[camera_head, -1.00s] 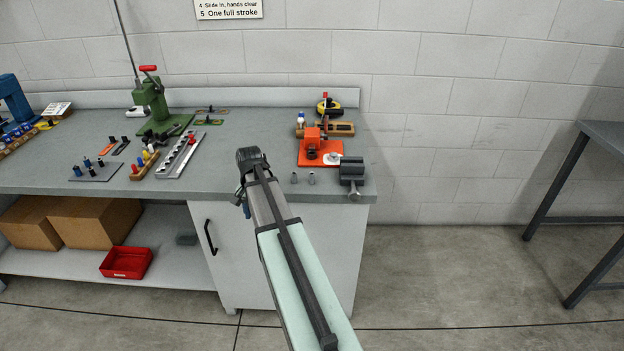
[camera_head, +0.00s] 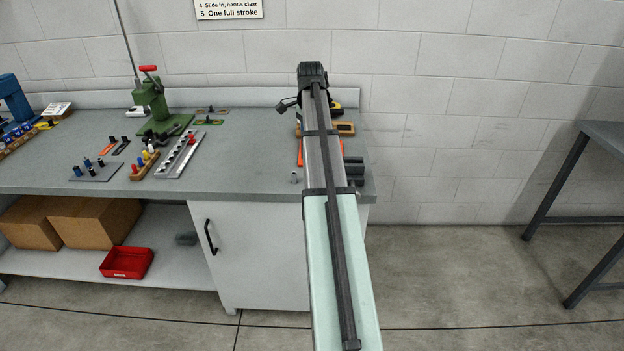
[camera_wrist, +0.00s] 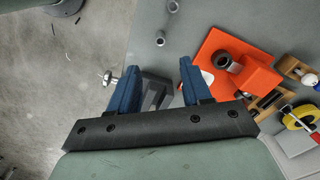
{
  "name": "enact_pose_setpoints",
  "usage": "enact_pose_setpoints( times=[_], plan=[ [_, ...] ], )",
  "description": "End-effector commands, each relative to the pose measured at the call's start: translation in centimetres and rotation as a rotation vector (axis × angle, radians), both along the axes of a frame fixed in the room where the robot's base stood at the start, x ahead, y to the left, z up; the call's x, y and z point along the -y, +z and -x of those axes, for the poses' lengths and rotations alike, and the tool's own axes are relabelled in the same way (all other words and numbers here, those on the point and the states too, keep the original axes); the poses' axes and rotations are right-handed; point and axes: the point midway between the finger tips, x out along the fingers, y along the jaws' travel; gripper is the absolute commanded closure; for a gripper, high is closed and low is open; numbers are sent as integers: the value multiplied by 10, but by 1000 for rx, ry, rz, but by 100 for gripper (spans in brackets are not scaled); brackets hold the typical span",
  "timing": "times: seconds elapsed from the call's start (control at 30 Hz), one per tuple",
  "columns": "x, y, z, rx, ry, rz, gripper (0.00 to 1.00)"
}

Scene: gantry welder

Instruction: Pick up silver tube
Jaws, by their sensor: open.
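Two small silver tubes stand on the grey bench. In the wrist view one tube (camera_wrist: 160,38) is beyond the fingers and another tube (camera_wrist: 173,6) is at the top edge. In the head view one tube (camera_head: 294,177) shows left of my arm; the other is hidden behind the arm. My gripper (camera_wrist: 160,82) has its two blue fingers apart with nothing held between them. It hangs above the bench, over the area near the dark vise (camera_wrist: 156,90), and the tubes lie outside its fingers. In the head view my arm hides the fingers.
An orange press fixture (camera_wrist: 238,62) stands close to the right finger, with a yellow tape measure (camera_wrist: 300,117) and wooden holder (camera_head: 342,129) behind. The bench (camera_head: 245,150) left of the arm is clear up to a socket rail (camera_head: 178,155) and a green press (camera_head: 152,100).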

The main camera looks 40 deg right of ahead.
Motion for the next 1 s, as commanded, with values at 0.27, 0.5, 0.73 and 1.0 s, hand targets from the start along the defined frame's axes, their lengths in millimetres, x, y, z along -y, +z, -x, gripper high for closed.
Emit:
enact_pose_setpoints(
  times=[0.27,0.5,0.73,1.0],
  plan=[
    [2,-28,3,-3,-17,-2,52],
    [2,-65,2,-2,-15,-1,52],
    [3,-82,2,-1,-15,0,52],
    [3,-93,2,-1,-14,0,52]
  ],
)
